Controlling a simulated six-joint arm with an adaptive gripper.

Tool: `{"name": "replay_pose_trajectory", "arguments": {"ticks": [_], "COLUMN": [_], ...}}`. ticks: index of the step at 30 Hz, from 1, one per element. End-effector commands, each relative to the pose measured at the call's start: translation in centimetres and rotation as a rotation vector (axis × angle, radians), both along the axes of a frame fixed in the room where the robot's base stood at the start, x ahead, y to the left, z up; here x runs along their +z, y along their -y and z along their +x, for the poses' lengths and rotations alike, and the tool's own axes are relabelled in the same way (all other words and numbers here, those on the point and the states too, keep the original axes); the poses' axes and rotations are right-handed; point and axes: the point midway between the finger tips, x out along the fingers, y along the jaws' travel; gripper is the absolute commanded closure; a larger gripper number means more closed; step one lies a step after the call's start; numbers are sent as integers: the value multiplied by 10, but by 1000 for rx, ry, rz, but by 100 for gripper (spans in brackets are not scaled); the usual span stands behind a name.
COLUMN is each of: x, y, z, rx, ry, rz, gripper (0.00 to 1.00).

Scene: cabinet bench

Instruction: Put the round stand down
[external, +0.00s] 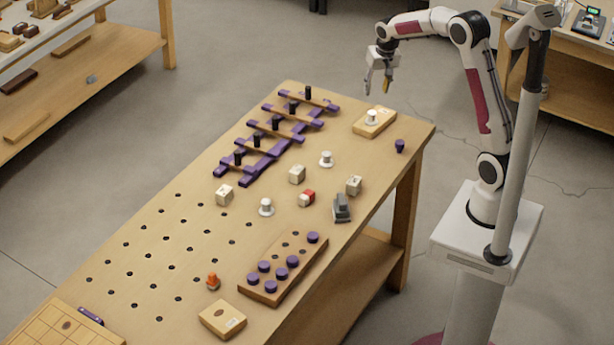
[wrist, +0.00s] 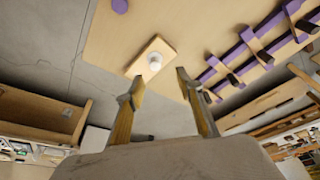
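A white round stand (external: 373,118) sits upright on a small wooden block (external: 386,124) near the far right corner of the bench. In the wrist view the white stand (wrist: 155,62) shows on the block (wrist: 138,69), beyond and between my fingertips. My gripper (external: 378,86) is open and empty, in the air above and behind that corner, apart from the stand. Its two fingers are spread in the wrist view (wrist: 160,82). Two similar white round stands stand on the bench, one near the middle (external: 327,159) and one further forward (external: 266,207).
A purple rack with black pegs (external: 270,145) lies left of the block. A purple peg (external: 400,146) stands near the right edge. Pale cubes (external: 297,174), a dark grey item (external: 341,208) and a board with purple knobs (external: 285,270) lie nearer. Bare wood surrounds the block.

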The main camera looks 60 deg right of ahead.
Motion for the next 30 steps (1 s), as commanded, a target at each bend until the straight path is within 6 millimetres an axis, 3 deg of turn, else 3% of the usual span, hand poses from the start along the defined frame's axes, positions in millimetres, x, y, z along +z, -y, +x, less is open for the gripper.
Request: {"name": "replay_pose_trajectory", "arguments": {"ticks": [6, 15, 30], "x": [37, 74, 107], "y": [-41, -92, -165], "z": [-23, -65, -148], "rx": [87, 208, 411], "ry": [24, 52, 104], "rz": [-10, -24, -45], "gripper": [63, 63, 63]}}
